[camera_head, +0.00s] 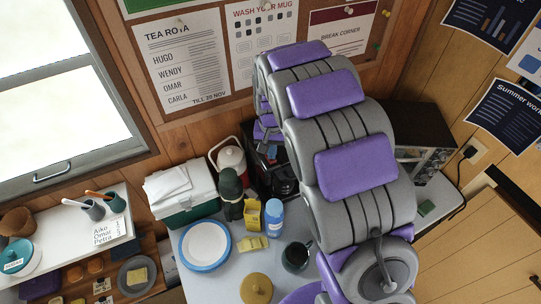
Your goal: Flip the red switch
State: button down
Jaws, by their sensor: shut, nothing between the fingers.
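I cannot make out a red switch in this view. My arm runs up the middle of the picture and bends away from me, hiding part of what is behind it. My gripper (271,151) is small and partly hidden behind the arm, in front of the dark coffee machine (284,181). It is shut with nothing held. I cannot tell whether it touches the machine.
The grey table holds a blue-rimmed plate (205,262), a blue-labelled bottle (273,217), a yellow carton (252,213) and a dark mug (296,256). A cool box (188,209) stands behind them. A dark microwave-like box (421,126) stands right of my arm, near a wall socket (476,150).

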jog(key=shift+r+p, duration=0.9)
jog(key=shift+r, duration=2.1)
jog(key=shift+s+d, duration=0.2)
jog(key=shift+s, duration=0.05)
jog(key=s+d+r+b, duration=0.2)
jog(key=s+d, duration=0.2)
jog(key=s, duration=0.4)
jog(key=s+d+r+b, duration=0.1)
jog(key=s+d+r, duration=0.25)
jog(key=s, duration=0.55)
jog(key=s+d+f+n+g+b, duration=0.1)
jog(key=s+d+f+b, duration=0.2)
jog(key=s, duration=1.5)
jog(key=shift+s+f+g, duration=0.2)
jog(key=shift+s+g, duration=0.15)
jog(key=shift+g, duration=0.05)
